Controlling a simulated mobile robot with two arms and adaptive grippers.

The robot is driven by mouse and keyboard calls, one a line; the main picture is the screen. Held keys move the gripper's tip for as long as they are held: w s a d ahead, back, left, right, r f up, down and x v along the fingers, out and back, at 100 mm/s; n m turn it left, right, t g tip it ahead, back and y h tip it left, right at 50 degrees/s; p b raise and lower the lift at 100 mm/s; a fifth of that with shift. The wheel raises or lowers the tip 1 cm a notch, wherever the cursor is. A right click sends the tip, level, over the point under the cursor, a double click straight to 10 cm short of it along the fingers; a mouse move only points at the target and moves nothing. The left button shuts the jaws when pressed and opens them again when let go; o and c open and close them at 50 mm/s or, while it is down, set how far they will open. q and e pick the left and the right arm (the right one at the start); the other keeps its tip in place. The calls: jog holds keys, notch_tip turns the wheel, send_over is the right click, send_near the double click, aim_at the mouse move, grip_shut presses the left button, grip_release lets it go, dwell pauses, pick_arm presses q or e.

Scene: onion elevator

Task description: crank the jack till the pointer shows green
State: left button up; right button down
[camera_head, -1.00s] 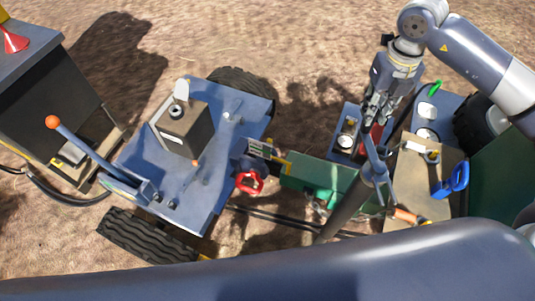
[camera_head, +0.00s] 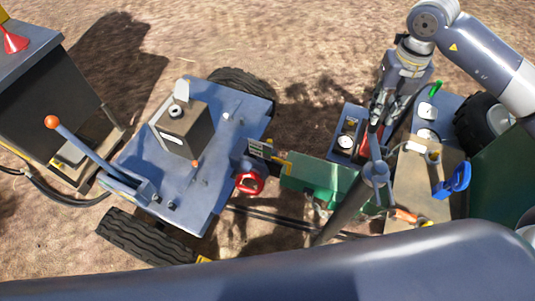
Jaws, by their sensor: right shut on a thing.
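The jack (camera_head: 375,173) is a blue-grey head on a dark slanted post beside the green drawbar (camera_head: 318,177). Its crank arm rises from the head toward my right gripper (camera_head: 376,124). The right gripper comes down from the upper right and is shut on the crank's end; the fingers hide most of the grip. A small striped plate (camera_head: 261,149) with a yellow piece beside it sits at the drawbar's left end. I cannot make out a pointer reading or green mark there. My left gripper is out of view.
A blue trailer deck (camera_head: 190,150) with a dark box and an orange-knobbed lever (camera_head: 84,151) lies to the left. A red handwheel (camera_head: 250,183) sits by the coupling. A blue handle (camera_head: 457,180) stands on the tan panel at right. Bare ground lies behind.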

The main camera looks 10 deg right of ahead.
jog(key=shift+d, duration=0.3)
jog(key=shift+s+d+m, duration=0.25)
jog(key=shift+d+m, duration=0.35)
jog(key=shift+m, duration=0.2)
jog(key=shift+s+f, duration=0.1)
jog(key=shift+f, duration=0.05)
jog(key=shift+s+d+m+b, duration=0.3)
jog(key=shift+d+m+b, duration=0.15)
jog(key=shift+d+m, duration=0.3)
